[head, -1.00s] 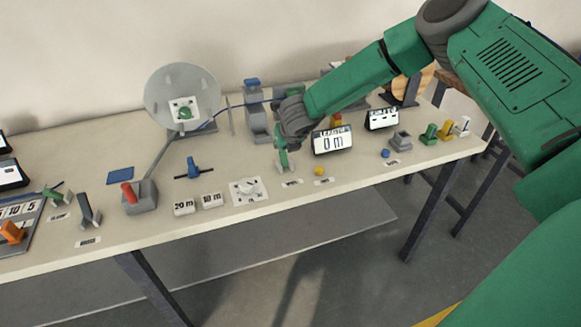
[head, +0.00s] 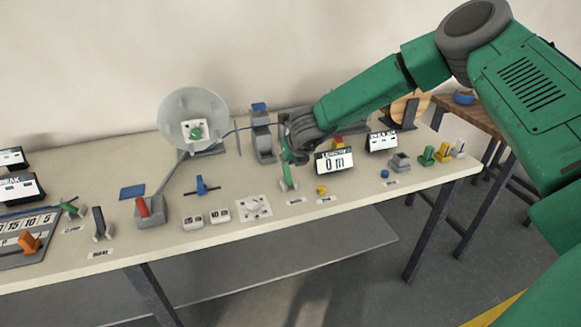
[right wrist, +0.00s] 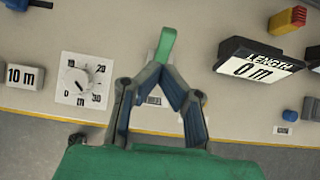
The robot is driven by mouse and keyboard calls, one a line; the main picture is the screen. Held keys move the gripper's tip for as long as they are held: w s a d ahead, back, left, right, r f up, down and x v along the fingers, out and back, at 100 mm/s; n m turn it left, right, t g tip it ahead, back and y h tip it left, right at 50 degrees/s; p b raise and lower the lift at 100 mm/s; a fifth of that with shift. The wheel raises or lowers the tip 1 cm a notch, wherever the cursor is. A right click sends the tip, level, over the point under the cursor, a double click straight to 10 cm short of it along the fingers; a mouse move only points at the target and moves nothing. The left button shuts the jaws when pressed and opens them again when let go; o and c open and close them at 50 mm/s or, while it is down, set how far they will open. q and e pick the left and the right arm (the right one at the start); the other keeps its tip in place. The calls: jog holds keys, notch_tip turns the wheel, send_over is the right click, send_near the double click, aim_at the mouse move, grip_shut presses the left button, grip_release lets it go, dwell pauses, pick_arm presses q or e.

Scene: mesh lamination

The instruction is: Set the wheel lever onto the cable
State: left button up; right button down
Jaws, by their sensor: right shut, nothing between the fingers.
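A green lever (head: 287,168) stands at the middle of the bench, left of the length display, and its green end (right wrist: 166,42) shows in the right wrist view. I take it to be the wheel lever. The thin blue cable (head: 237,129) runs from the grey disc toward the right, passing the grey post and going out of sight behind my gripper. My right gripper (right wrist: 159,70) is shut and empty, its fingertips meeting right at the lever. Whether they touch it I cannot tell. The lever's contact with the cable is hidden. My left gripper is out of view.
The length display (head: 334,162) reads 0 m, just right of the gripper. A grey post with a blue top (head: 263,140) and the large grey disc (head: 176,108) stand behind. A dial plate (head: 254,208) and a small yellow knob (head: 321,189) are in front.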

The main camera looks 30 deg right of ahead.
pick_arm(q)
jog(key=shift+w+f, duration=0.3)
pick_arm(e)
notch_tip(320, 180, up, 6)
jog(key=s, duration=0.1)
jog(key=shift+s+r, duration=0.15)
jog(key=shift+r, duration=0.1)
